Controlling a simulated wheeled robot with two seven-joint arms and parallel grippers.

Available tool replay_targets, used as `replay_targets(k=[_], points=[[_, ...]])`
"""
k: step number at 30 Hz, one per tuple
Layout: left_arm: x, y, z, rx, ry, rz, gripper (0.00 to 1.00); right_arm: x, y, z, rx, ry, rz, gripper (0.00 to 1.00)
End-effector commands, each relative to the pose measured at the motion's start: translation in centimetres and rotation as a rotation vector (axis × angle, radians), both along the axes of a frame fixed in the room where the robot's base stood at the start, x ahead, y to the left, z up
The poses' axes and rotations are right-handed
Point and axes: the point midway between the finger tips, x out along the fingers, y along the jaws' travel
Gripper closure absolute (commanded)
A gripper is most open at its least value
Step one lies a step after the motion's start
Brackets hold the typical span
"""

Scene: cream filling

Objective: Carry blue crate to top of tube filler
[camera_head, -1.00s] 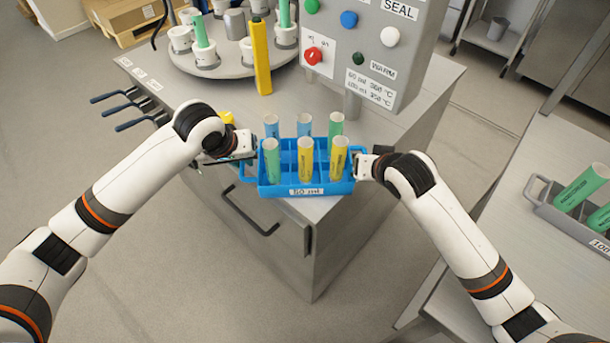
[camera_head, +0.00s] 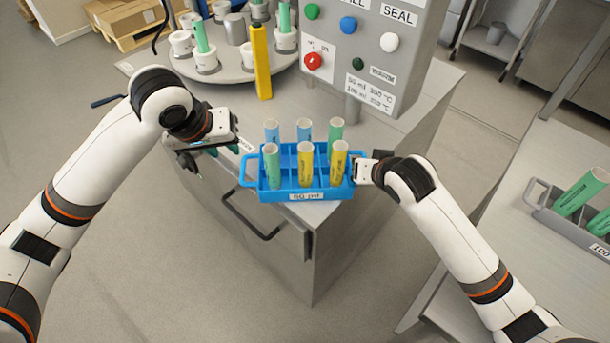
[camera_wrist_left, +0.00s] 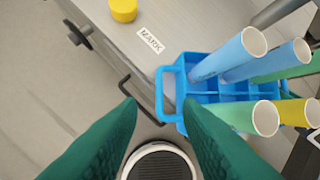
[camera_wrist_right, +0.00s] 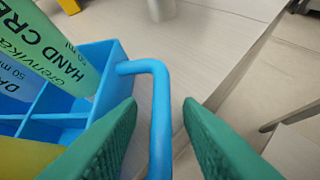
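The blue crate (camera_head: 305,195), labelled 50 ml, holds several blue, green and yellow tubes upright. It rests on the front corner of the tube filler's grey top (camera_head: 410,125). My left gripper (camera_head: 218,150) is open and empty to the left of the crate. In the left wrist view its spread fingers (camera_wrist_left: 159,102) are apart from the crate's left handle (camera_wrist_left: 166,92). My right gripper (camera_head: 360,172) is at the right end of the crate. In the right wrist view its fingers (camera_wrist_right: 160,102) stand open on either side of the blue handle (camera_wrist_right: 159,120), with gaps showing.
A turntable (camera_head: 225,68) with white holders and a yellow post (camera_head: 261,62) stand behind. The button panel (camera_head: 365,45) rises behind the crate. A grey crate (camera_head: 560,210) with green tubes is on the right-hand table.

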Motion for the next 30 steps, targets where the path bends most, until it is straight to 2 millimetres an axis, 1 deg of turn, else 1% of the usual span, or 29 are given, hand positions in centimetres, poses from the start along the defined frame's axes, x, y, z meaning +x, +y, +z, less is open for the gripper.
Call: replay_targets(k=[1, 3, 8, 11, 18, 21, 25, 30], points=[[-0.2, 0.1, 0.5, 0.000, -0.001, 0.000, 0.68, 0.0, 0.0, 0.0, 0.000, 0.000, 0.000, 0.68], [-0.4, 0.2, 0.9, 0.001, 0.000, 0.000, 0.68, 0.0, 0.0, 0.0, 0.000, 0.000, 0.000, 0.68], [-0.6, 0.3, 1.3, 0.001, 0.001, 0.000, 0.68, -0.8, -0.2, 0.8, 0.001, -0.001, 0.001, 0.68], [-0.6, 0.2, 1.3, 0.001, 0.001, 0.000, 0.68, -2.0, -0.5, 2.0, 0.001, -0.001, 0.002, 0.68], [-0.6, 0.2, 1.2, 0.001, 0.001, 0.000, 0.68, -5.6, -1.4, 5.7, 0.000, -0.002, 0.001, 0.68], [-0.6, 0.2, 1.2, 0.001, 0.001, 0.000, 0.68, -6.8, -1.7, 6.9, 0.000, -0.002, 0.001, 0.68], [-0.6, 0.2, 1.2, 0.001, 0.001, 0.000, 0.68, -7.9, -2.0, 7.9, 0.002, -0.002, 0.000, 0.68], [-0.6, 0.2, 1.2, 0.001, 0.001, 0.000, 0.68, -8.4, -2.1, 8.3, 0.000, 0.001, 0.000, 0.68]])
